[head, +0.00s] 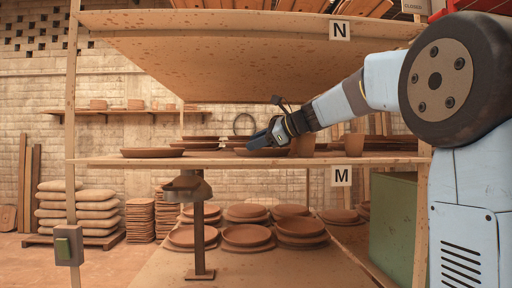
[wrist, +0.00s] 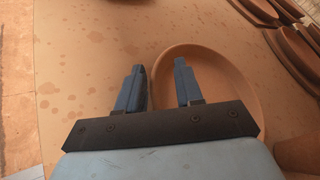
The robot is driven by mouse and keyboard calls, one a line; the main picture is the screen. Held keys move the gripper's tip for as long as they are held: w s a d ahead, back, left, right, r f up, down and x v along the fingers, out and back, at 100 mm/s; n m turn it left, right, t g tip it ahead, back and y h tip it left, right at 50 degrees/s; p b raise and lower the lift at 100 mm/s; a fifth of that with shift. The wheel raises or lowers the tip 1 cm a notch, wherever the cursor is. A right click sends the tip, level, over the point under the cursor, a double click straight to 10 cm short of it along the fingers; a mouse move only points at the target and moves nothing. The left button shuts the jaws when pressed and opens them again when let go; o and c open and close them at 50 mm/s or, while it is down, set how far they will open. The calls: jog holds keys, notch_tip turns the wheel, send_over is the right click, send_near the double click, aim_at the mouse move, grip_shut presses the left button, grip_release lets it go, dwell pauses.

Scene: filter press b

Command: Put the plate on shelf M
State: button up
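A round terracotta plate (head: 262,153) lies on shelf M (head: 225,162), the board marked with the M label (head: 341,176). The wrist view shows the plate (wrist: 228,95) from above, flat on the spotted board. My gripper (head: 263,139) is at the plate's left side, reaching down from the right. In the wrist view my gripper (wrist: 160,66) is open: one finger is outside the left rim, the other over the plate's inside. The rim passes between them with a visible gap. Whether the fingertips touch the board is hidden.
Another plate (head: 152,152) lies on shelf M to the left, with stacked plates (head: 200,139) behind. Shelf N (head: 250,25) hangs above. Plate stacks (head: 247,236) fill the lower level. A wooden post (head: 71,110) bounds the left.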

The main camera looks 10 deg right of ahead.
jog(key=v, duration=1.1)
jog(key=shift+s+d, duration=0.15)
